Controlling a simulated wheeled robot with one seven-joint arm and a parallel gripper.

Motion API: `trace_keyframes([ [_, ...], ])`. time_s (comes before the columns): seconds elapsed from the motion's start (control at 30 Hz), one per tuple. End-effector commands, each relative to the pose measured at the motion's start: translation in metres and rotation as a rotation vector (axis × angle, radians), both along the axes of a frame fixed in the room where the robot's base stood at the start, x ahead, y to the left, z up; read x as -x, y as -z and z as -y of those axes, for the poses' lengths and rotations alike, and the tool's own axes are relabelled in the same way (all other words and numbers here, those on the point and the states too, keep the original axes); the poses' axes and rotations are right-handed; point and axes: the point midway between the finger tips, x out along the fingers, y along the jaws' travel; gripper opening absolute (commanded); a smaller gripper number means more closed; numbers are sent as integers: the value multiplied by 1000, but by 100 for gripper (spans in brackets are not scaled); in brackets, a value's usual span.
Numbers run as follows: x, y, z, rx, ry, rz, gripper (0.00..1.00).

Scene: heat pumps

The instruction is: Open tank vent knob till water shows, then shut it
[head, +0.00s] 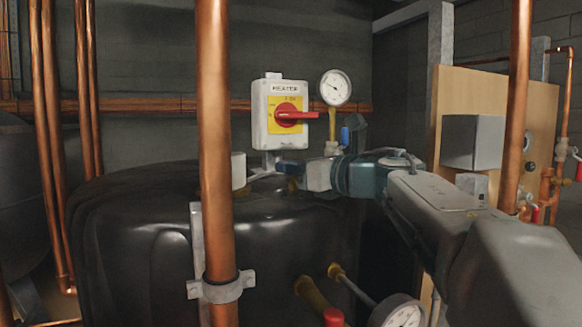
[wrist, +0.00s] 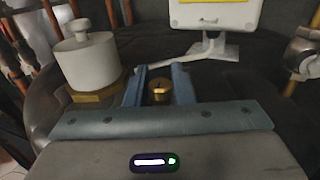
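A small brass knob (wrist: 160,92) shows between the two blue fingers of my gripper (wrist: 158,84) in the wrist view. The fingers stand one on each side of it with a narrow gap. I cannot tell whether they press on it or only flank it. In the head view my gripper (head: 302,175) reaches left over the top of the black tank (head: 140,235), below the heater switch box. The knob is hidden there. No water is visible in either view.
A white capped cylinder (wrist: 90,62) stands close left of the fingers. The heater switch box (head: 280,115) stands behind on a bracket (wrist: 208,48). A gauge (head: 335,88) and blue lever (head: 345,136) stand near my gripper. A copper pipe (head: 214,130) crosses in front.

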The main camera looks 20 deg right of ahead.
Motion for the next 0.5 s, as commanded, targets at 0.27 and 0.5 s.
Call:
trace_keyframes([
  [0.27, 0, 1, 0, 0, 17, 0, 0],
  [0.5, 1, 1, 0, 1, 145, 0, 0],
])
